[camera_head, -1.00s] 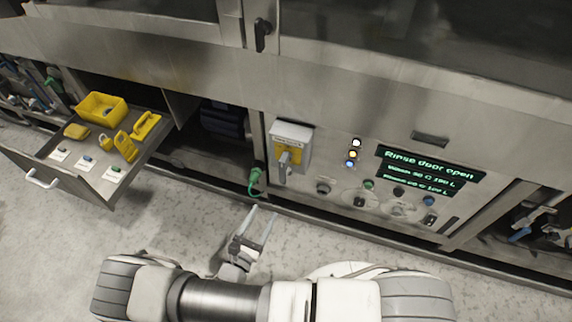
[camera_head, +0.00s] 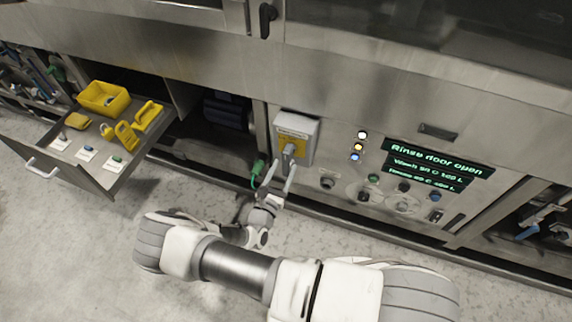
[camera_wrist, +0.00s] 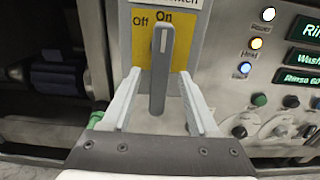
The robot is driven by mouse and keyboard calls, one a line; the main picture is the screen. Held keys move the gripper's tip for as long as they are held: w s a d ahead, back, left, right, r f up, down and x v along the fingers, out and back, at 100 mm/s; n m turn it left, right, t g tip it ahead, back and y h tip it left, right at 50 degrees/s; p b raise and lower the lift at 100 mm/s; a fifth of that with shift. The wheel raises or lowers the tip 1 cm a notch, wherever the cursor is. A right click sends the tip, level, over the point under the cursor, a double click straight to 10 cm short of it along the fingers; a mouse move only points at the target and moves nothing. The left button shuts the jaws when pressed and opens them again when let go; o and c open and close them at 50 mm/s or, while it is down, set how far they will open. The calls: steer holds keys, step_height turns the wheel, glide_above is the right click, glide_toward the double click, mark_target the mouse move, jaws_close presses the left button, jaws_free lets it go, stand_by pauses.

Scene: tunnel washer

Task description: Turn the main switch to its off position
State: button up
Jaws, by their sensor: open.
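The main switch (camera_head: 296,140) is a grey box with a yellow plate on the machine's front panel. Its grey handle (camera_wrist: 160,70) stands upright, pointing at the "On" label in the wrist view; the "Off" label (camera_wrist: 141,21) is to its upper left. My gripper (camera_wrist: 160,90) is open, with one finger on each side of the handle and a visible gap on both sides. In the head view my gripper (camera_head: 282,178) is just in front of and below the switch box. Whether the fingertips reach past the handle's front is hard to tell.
A lit display (camera_head: 437,166), lamps and knobs are right of the switch. A green connector (camera_head: 258,168) hangs close to its lower left. An open drawer (camera_head: 90,150) with yellow lockout items juts out at left. The speckled floor in front is clear.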

steer(key=shift+x, duration=1.35)
jaws_close()
stand_by(0.4)
